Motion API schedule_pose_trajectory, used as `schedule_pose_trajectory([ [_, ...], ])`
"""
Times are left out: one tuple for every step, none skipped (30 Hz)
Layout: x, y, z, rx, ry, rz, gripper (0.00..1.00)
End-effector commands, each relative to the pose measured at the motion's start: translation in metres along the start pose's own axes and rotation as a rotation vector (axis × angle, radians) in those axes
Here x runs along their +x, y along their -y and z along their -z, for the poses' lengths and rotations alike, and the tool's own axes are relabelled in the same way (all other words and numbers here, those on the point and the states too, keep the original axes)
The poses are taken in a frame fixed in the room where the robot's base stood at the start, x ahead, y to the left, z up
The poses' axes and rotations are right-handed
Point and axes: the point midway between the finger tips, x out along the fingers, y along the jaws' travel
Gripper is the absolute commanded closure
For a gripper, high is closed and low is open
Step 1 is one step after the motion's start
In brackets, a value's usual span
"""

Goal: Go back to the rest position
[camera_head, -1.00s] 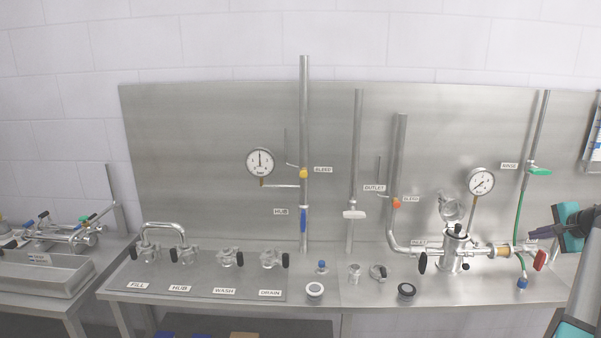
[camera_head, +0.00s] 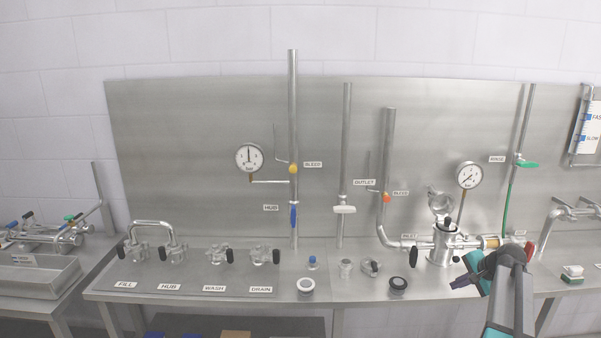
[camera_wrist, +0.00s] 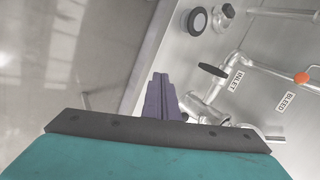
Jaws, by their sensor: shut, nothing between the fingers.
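My gripper (camera_head: 456,283) is at the lower right of the head view, in front of the steel bench near the inlet filter housing (camera_head: 445,245). Its dark fingers point left. In the wrist view the purple fingers (camera_wrist: 161,98) are together with nothing between them. They show over the bench's front edge, with the inlet pipe behind them. I cannot tell how far they are from it. My arm hides part of the bench and the fittings at the right.
The steel bench (camera_head: 340,284) carries valves at the left, small caps in the middle and a pressure gauge (camera_head: 469,176) at the right. Upright pipes stand before the back panel (camera_head: 190,150). A steel tray (camera_head: 40,278) is at the far left. Bare floor shows in the wrist view.

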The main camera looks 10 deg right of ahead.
Motion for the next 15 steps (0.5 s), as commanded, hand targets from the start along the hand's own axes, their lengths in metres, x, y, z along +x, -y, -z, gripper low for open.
schedule_pose_trajectory([
  [0.02, -0.011, -0.02, -0.023, 0.022, -0.023, 1.0],
  [0.031, -0.017, -0.03, -0.038, 0.034, -0.037, 1.0],
  [0.044, -0.025, -0.043, -0.059, 0.048, -0.055, 1.0],
  [0.054, -0.031, -0.052, -0.073, 0.06, -0.068, 1.0],
  [0.063, -0.036, -0.063, -0.089, 0.071, -0.081, 1.0],
  [0.075, -0.045, -0.076, -0.11, 0.087, -0.1, 1.0],
  [0.084, -0.051, -0.086, -0.126, 0.098, -0.113, 1.0],
  [0.094, -0.057, -0.097, -0.143, 0.111, -0.127, 1.0],
  [0.105, -0.066, -0.111, -0.166, 0.127, -0.144, 1.0],
  [0.113, -0.073, -0.122, -0.183, 0.138, -0.159, 1.0],
  [0.122, -0.081, -0.132, -0.199, 0.151, -0.173, 1.0],
  [0.132, -0.09, -0.146, -0.224, 0.167, -0.19, 1.0],
  [0.14, -0.098, -0.157, -0.24, 0.18, -0.204, 1.0],
  [0.147, -0.105, -0.167, -0.258, 0.192, -0.218, 1.0],
  [0.157, -0.116, -0.182, -0.283, 0.209, -0.236, 1.0],
])
